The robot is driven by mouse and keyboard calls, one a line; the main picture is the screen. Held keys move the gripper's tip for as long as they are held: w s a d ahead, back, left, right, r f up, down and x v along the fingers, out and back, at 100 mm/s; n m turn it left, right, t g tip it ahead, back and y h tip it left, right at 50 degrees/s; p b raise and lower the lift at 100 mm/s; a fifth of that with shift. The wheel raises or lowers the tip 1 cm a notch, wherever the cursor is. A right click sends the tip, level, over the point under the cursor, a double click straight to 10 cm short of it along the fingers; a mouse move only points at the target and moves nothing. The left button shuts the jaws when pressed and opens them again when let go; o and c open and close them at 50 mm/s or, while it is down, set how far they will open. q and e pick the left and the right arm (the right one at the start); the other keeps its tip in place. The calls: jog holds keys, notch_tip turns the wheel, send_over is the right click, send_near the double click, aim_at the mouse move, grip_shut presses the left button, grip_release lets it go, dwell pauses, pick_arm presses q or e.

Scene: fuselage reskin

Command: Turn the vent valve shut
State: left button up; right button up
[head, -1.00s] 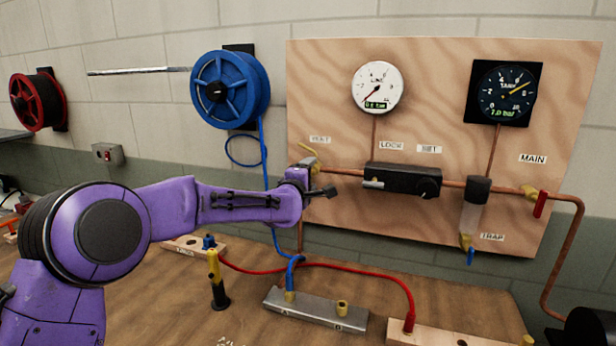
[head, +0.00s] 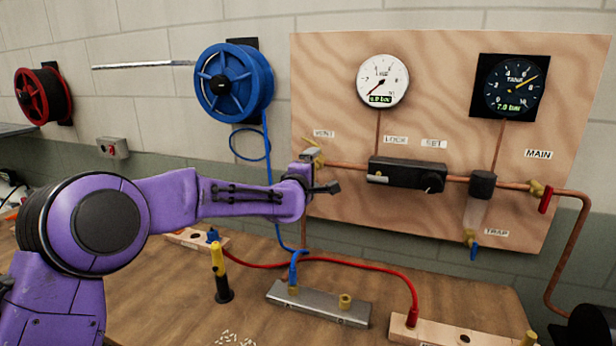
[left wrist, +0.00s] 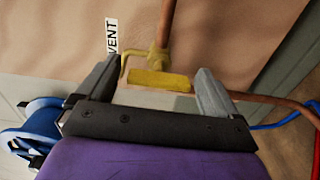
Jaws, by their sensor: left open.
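The vent valve with its yellow handle (head: 311,143) is at the left end of the copper pipe on the wooden board, beside the VENT label (head: 323,133). In the left wrist view, the yellow handle (left wrist: 160,80) lies between the two fingers, with a gap on each side. My left gripper (head: 322,171) is open at the valve and hides part of it in the head view. It also shows in the left wrist view (left wrist: 155,70), with grey fingers spread and empty. My right gripper is not in view.
A black regulator (head: 407,174) sits right of the valve, with a red main handle (head: 545,200) farther right. A white gauge (head: 382,81) and dark tank gauge (head: 512,85) are above. A blue hose reel (head: 234,83) hangs left. Hoses and a metal block (head: 318,303) occupy the bench below.

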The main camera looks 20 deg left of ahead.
pick_arm(q)
jog(key=s+b, duration=0.3)
jog(key=s, duration=0.7)
jog(key=shift+a, duration=0.2)
